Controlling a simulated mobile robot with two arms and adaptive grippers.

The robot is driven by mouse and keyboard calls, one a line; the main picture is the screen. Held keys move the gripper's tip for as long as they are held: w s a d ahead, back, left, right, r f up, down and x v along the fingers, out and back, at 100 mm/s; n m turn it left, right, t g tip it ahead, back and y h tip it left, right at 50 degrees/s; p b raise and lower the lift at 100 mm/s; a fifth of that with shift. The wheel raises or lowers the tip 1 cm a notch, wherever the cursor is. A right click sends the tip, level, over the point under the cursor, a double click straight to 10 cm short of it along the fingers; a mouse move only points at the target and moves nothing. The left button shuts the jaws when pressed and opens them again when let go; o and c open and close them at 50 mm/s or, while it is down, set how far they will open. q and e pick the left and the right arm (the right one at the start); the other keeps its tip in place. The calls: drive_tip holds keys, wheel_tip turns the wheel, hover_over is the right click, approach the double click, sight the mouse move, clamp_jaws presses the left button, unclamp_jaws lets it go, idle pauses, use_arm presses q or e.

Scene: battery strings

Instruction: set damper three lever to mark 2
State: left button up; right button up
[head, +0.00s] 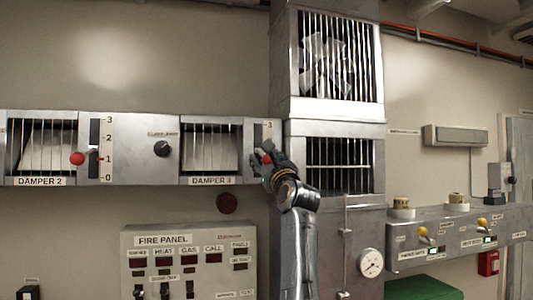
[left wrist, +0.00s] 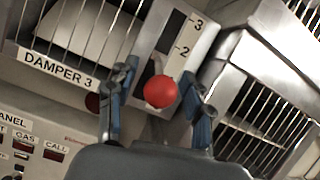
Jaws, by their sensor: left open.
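The damper three box, labelled DAMPER 3 (head: 211,181), is on the wall at centre in the head view. Its label also shows in the left wrist view (left wrist: 58,69). Its lever has a red ball knob (left wrist: 160,91), seen below the 2 mark (left wrist: 181,50) on the scale plate; the lower marks are hidden. My left gripper (left wrist: 157,100) is open, with one blue-padded finger on each side of the knob. I cannot tell whether either finger touches it. In the head view the left gripper (head: 265,160) covers most of the knob and scale. My right gripper is not in view.
The damper two lever's red knob (head: 77,158) is at left. A dark knob (head: 161,148) sits between the dampers. The fire panel (head: 188,262) is below. A metal duct with barred openings (head: 336,128) stands just right of the damper three scale.

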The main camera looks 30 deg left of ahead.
use_arm(q)
drive_tip(key=shift+c, duration=0.2)
clamp_jaws()
idle(0.3)
